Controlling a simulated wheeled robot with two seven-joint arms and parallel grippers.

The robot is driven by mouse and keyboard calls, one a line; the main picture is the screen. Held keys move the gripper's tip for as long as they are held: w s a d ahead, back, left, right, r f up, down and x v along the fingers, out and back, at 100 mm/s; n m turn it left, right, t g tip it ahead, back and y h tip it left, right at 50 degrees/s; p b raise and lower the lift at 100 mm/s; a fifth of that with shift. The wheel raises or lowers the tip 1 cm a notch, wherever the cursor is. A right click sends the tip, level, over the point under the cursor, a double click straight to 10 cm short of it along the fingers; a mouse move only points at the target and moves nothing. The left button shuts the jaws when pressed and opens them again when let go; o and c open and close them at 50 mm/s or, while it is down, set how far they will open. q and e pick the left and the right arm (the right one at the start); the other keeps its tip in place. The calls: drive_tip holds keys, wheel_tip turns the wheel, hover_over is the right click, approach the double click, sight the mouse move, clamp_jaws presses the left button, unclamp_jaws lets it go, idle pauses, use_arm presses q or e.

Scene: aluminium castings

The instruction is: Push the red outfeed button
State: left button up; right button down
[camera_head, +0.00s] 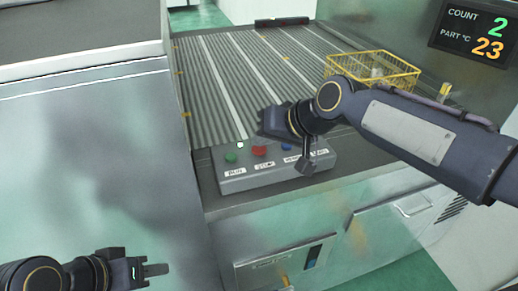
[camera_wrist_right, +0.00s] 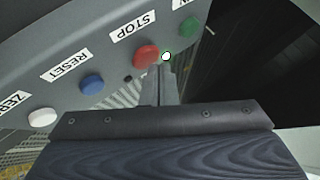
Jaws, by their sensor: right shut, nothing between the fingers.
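The red button (camera_head: 259,151) sits on a grey control box, above a STOP label. It also shows in the right wrist view (camera_wrist_right: 146,56). My right gripper (camera_head: 262,128) is over the box, just behind the red button in the head view. In the right wrist view its closed, empty fingers (camera_wrist_right: 165,72) end beside the red button, on the side towards the green one. I cannot tell whether they touch it. My left gripper (camera_head: 158,269) is low at the left, away from the box; its jaw opening is unclear.
The control box (camera_head: 235,182) also has a green RUN button (camera_head: 231,157), a blue RESET button (camera_wrist_right: 92,84) and a white ZERO button (camera_wrist_right: 42,117). Behind it lies a ribbed conveyor (camera_head: 225,75) with a yellow wire basket (camera_head: 400,80). A display (camera_head: 475,32) reads count 2.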

sight(264, 151)
drive_tip(key=shift+f+b, duration=0.4)
drive_tip(key=shift+f, duration=0.1)
idle(0.6)
drive_tip(key=shift+r, duration=0.1)
drive_tip(key=shift+r+p, duration=0.8)
drive_tip(key=shift+r, duration=0.05)
wheel_tip(264, 151, up, 5)
drive_tip(key=p, duration=0.4)
drive_tip(key=shift+d, duration=0.1)
idle(0.7)
